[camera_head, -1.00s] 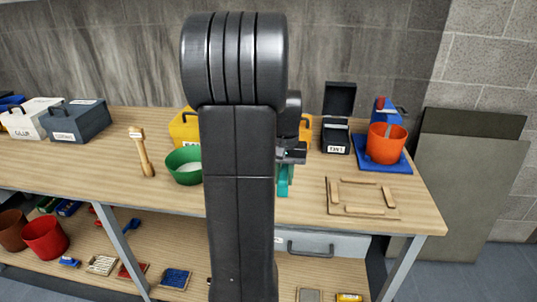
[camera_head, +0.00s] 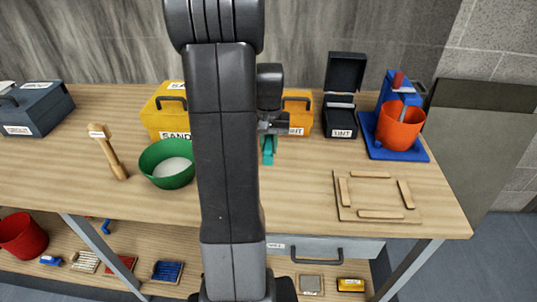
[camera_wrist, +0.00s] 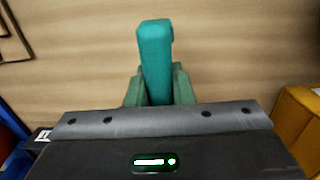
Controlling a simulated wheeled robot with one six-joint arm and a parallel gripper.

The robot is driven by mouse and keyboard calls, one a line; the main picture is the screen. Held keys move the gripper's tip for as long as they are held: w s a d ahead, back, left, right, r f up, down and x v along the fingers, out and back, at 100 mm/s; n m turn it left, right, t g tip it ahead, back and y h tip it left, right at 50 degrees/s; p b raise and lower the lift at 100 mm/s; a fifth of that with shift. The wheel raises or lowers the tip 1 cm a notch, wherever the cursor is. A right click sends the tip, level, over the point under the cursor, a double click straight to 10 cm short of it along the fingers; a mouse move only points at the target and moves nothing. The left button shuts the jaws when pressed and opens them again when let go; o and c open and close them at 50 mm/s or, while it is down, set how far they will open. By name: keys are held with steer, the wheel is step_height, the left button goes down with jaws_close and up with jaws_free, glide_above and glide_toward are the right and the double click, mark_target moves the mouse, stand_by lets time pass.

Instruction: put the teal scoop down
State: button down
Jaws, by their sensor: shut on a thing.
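The teal scoop (camera_head: 268,151) is in my gripper (camera_head: 269,138), over the workbench to the right of the green bowl. In the head view only a short teal piece shows below the jaws; my arm hides part of the area. In the wrist view the scoop (camera_wrist: 155,55) is a teal bar pointing away from the gripper (camera_wrist: 158,88), whose fingers are shut on it. Bare wood lies behind it. I cannot tell whether the scoop touches the bench.
The workbench (camera_head: 290,200) has clear wood in front of the scoop. Around stand a green bowl (camera_head: 160,178), yellow box (camera_head: 160,120), black open box (camera_head: 340,118), orange pot (camera_head: 400,130) on a blue stand, wooden frame (camera_head: 380,214) and mallet (camera_head: 113,158).

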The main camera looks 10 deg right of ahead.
mark_target(269, 139)
steer(key=shift+f, duration=2.15)
steer(key=shift+f, duration=0.1)
steer(key=shift+f, duration=0.15)
steer(key=c, duration=1.3)
jaws_free()
steer(key=shift+o, duration=0.2)
step_height(269, 139, up, 12)
steer(key=shift+w+r, duration=0.15)
steer(key=shift+r, duration=0.1)
